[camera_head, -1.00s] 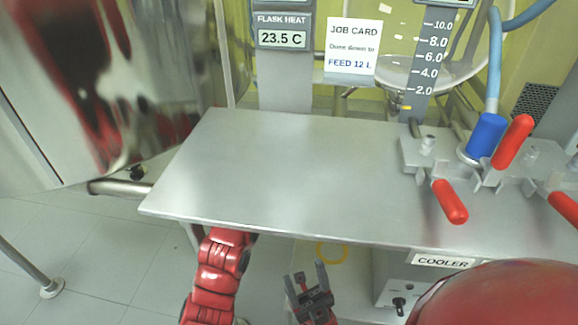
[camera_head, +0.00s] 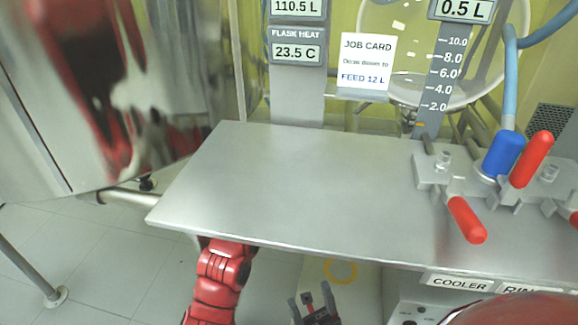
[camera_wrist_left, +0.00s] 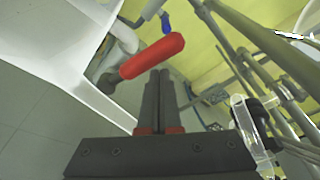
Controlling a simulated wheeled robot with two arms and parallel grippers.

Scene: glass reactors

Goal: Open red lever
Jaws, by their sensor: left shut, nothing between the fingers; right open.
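In the left wrist view a red lever (camera_wrist_left: 152,56) slants up to the right beside a pale pipe. My left gripper (camera_wrist_left: 160,76) is shut and empty, its fingertips close below the lever; I cannot tell whether they touch. The left gripper is hidden in the head view, where a red arm of mine passes under the steel table. The head view also shows red-handled clamps on the table: one raised handle (camera_head: 531,160), one lower handle (camera_head: 467,220), and one cut by the right edge (camera_head: 574,218). My right gripper (camera_head: 314,298) is open and empty below the table's front edge.
The steel table (camera_head: 300,190) is bare on its left and middle. A blue hose fitting (camera_head: 503,154) stands between the clamps. A job card (camera_head: 367,62) and a scale (camera_head: 443,75) stand behind. Metal tubes (camera_wrist_left: 265,40) run along the right of the left wrist view.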

